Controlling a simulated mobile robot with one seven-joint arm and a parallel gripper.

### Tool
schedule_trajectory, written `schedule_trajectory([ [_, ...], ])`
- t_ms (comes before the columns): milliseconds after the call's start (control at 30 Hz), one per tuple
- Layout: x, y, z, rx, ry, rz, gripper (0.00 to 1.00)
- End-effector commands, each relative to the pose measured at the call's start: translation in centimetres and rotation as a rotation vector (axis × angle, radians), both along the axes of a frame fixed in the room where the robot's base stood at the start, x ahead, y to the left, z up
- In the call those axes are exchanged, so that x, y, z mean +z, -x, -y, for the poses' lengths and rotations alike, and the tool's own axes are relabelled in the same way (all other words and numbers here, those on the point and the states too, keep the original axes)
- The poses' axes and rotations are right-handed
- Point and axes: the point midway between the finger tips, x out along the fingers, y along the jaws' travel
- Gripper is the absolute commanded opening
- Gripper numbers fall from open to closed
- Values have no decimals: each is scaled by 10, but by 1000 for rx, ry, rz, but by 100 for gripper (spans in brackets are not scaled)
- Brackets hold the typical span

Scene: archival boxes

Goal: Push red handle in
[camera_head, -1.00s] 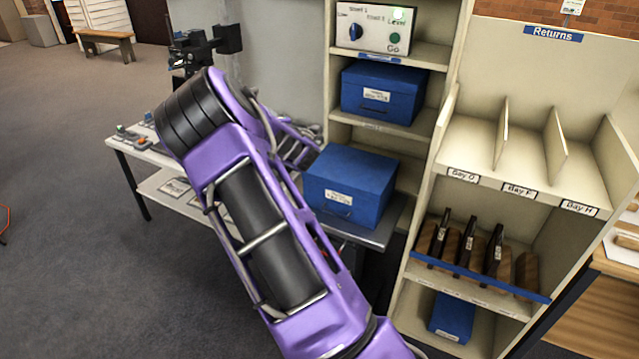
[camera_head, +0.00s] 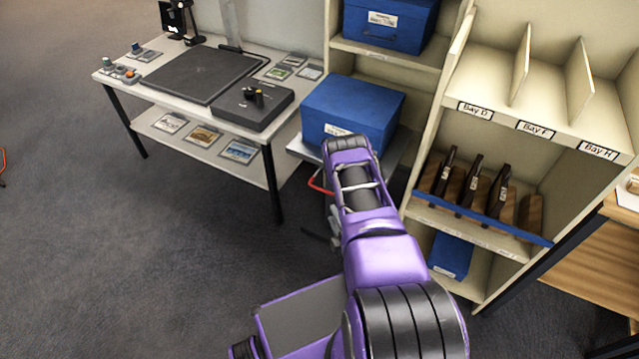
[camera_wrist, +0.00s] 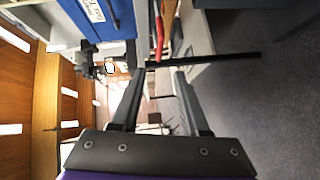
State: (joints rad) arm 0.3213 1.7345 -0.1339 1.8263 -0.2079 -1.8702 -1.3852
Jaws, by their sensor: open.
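The red handle (camera_head: 320,184) is a thin bar sticking out at the left front of a grey shelf (camera_head: 300,150) under a blue box. In the wrist view the red handle (camera_wrist: 159,36) stands ahead, between the lines of the two fingers and beyond them. My gripper (camera_wrist: 158,72) is open, with nothing between its fingers. Its fingers point toward the handle side, with the blue box on the left of the picture and the floor on the right. In the head view my purple arm covers part of the shelf, and the gripper is mostly hidden behind it.
The blue box (camera_head: 352,108) rests on the grey shelf. A white table (camera_head: 185,120) with a dark pad and a control box stands to the left. A rack (camera_head: 520,215) with bays and wooden-handled items stands to the right. The floor in front is clear.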

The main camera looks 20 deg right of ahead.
Motion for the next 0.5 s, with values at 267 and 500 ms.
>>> schedule_trajectory([
  [267, -7, -56, 6, 2, 1, 6, 45],
  [500, -15, -108, 13, 2, 0, 5, 45],
])
